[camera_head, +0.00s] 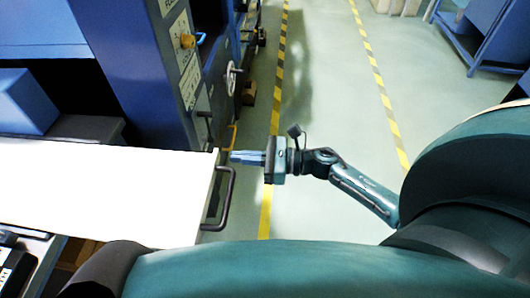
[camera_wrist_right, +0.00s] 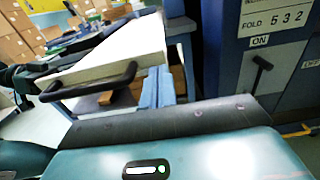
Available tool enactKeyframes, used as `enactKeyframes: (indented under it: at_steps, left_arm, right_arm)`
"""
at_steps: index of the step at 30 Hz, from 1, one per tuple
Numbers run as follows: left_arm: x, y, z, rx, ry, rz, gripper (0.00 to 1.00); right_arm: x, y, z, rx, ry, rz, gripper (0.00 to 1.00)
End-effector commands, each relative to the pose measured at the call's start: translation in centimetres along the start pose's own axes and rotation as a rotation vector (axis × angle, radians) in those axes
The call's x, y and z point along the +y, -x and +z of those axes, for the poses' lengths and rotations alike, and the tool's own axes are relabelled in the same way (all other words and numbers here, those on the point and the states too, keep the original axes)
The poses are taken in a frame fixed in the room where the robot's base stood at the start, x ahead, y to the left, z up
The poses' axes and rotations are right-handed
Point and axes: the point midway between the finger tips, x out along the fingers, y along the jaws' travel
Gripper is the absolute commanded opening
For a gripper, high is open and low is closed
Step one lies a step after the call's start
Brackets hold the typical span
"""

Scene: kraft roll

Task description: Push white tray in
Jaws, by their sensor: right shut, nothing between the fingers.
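The white tray (camera_head: 110,190) juts out from the blue machine at the left of the head view. A dark bar handle (camera_head: 228,197) is fixed to its right-hand front face. The tray also shows in the wrist view (camera_wrist_right: 120,48), with its handle (camera_wrist_right: 92,84) at the left. My right gripper (camera_head: 234,157) is shut and empty, pointing left at the tray's far front corner, beyond the handle. Its fingers show in the wrist view (camera_wrist_right: 158,88) close to the tray's edge. I cannot tell whether they touch it. My left gripper is not in view.
The blue machine (camera_head: 120,60) rises behind the tray, with a labelled panel, a yellow knob (camera_head: 187,41) and a handwheel (camera_head: 232,78). A black lever (camera_wrist_right: 258,75) shows in the wrist view. Open floor with yellow-black striped lines (camera_head: 279,75) lies to the right.

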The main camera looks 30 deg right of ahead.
Motion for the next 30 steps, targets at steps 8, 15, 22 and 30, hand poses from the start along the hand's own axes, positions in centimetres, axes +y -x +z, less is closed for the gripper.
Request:
enactKeyframes:
  at_steps: [8,15,22,30]
  left_arm:
    - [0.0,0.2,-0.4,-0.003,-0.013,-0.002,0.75]
    - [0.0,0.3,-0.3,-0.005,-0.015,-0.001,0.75]
    - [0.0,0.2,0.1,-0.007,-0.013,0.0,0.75]
    - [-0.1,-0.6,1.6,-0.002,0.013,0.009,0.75]
  right_arm:
    - [0.0,-2.3,0.0,0.0,-0.001,0.0,0.0]
    - [0.0,-2.4,0.0,0.0,0.0,0.0,0.0]
    - [0.0,-2.8,-0.1,-0.001,0.001,0.0,0.0]
    - [0.0,-7.6,-0.3,-0.005,0.004,0.004,0.0]
